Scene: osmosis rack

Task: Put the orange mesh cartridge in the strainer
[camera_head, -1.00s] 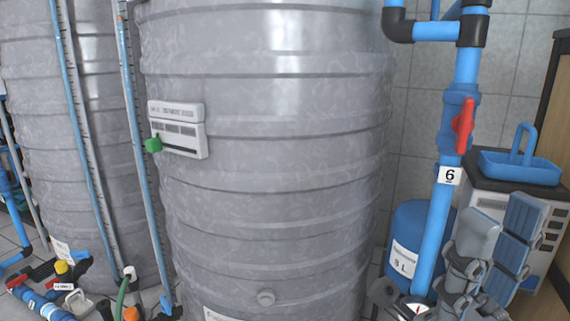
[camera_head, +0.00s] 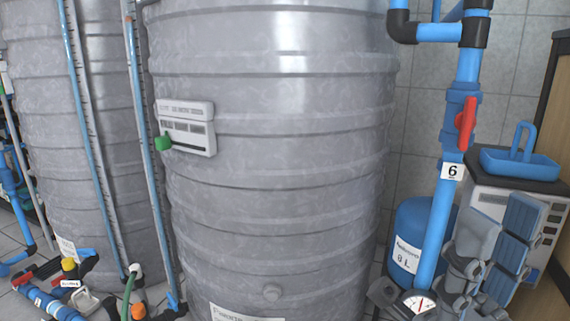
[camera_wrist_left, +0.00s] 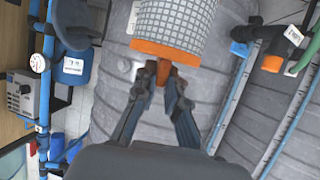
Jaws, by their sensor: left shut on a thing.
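The orange mesh cartridge (camera_wrist_left: 185,22) shows in the left wrist view as a pale mesh cylinder with an orange rim and an orange tab at its near end. Its far end is cut off by the picture's top edge. My left gripper (camera_wrist_left: 163,75) is shut on the orange tab. The left gripper and the cartridge are not in the head view. My right gripper (camera_head: 497,250) is at the lower right of the head view, fingers apart and seemingly empty, in front of the blue pipe's base. I cannot pick out the strainer for sure.
A large grey ribbed tank (camera_head: 285,170) fills the middle. A blue pipe (camera_head: 438,220) with a red valve handle (camera_head: 467,124) stands right of it, near a blue tank (camera_head: 407,250). A blue tray (camera_head: 520,166) sits on a box. Pipes and fittings (camera_head: 50,305) lie lower left.

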